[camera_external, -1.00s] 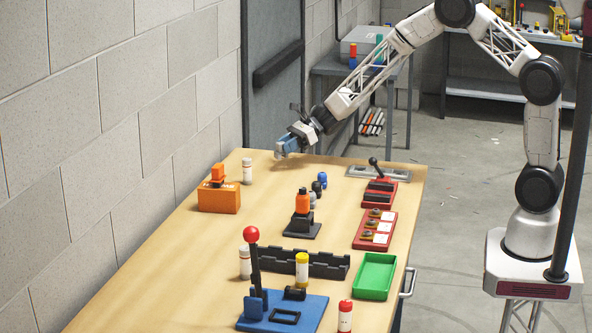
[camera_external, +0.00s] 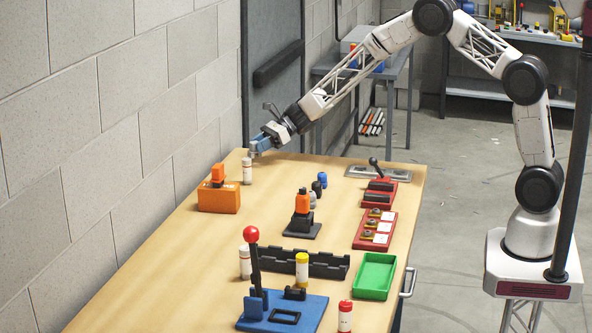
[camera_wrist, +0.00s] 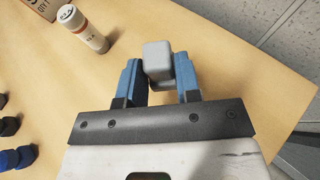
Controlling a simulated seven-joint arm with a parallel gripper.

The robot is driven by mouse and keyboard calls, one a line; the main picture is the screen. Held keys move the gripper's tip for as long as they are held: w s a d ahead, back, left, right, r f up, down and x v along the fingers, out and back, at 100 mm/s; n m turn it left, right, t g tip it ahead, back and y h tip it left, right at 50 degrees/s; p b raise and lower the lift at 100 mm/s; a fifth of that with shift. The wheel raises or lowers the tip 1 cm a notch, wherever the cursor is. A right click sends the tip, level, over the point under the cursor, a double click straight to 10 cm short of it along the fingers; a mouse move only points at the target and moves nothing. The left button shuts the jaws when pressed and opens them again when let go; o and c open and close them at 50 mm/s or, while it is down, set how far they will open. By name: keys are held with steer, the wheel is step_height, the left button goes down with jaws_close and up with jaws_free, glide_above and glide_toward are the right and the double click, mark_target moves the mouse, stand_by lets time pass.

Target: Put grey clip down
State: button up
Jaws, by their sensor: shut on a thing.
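The grey clip (camera_wrist: 158,62) is a small rounded grey block. It sits between the two blue fingers of my gripper (camera_wrist: 158,75) in the wrist view, and the fingers are shut on it.
The white bottle (camera_external: 247,171) stands close to my gripper; it also shows in the wrist view (camera_wrist: 84,30). An orange block (camera_external: 219,197) stands left of it. Dark and blue knobs (camera_external: 317,188) stand further right. The table between is bare. A block wall runs along the left.

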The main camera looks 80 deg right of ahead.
steer(key=shift+f, duration=1.75)
steer(key=o, duration=0.9)
steer(key=shift+f, duration=0.1)
steer(key=v, duration=1.2)
